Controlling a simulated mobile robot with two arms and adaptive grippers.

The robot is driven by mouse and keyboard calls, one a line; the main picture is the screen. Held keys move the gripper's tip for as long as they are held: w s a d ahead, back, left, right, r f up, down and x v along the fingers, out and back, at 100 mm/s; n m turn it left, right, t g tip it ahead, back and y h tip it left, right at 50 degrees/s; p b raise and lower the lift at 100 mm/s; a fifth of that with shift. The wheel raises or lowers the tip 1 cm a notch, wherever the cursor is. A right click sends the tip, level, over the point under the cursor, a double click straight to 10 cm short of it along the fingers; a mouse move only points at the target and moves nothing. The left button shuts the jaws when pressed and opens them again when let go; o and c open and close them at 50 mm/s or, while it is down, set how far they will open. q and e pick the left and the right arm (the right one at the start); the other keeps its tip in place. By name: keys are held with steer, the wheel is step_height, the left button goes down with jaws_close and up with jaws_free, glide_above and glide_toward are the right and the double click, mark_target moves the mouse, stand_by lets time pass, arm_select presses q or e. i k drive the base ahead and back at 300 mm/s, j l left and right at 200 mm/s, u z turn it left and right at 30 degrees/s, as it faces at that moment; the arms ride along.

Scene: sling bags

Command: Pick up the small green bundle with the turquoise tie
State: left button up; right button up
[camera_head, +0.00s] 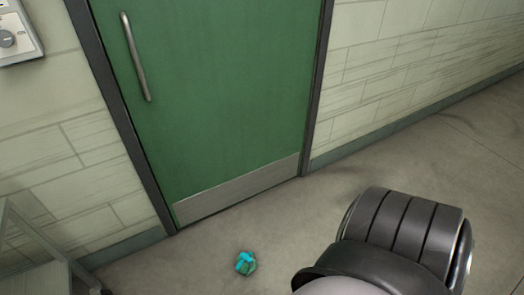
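The small green bundle with the turquoise tie (246,263) lies on the grey floor in the lower middle of the head view, a little in front of the green door. It looks small from here, so fine detail of the tie is hard to make out. Nothing touches it. A dark, ribbed part of my own body fills the lower right, to the right of the bundle and apart from it. Neither of my grippers shows in this view.
A closed green door (215,90) with a metal handle (135,57) and kick plate stands behind the bundle. Pale block walls (415,55) flank it. A wheeled metal frame (35,262) stands at the lower left. The floor (310,215) around the bundle looks clear.

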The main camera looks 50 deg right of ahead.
mark_target(247, 263)
steer(key=z, duration=1.4)
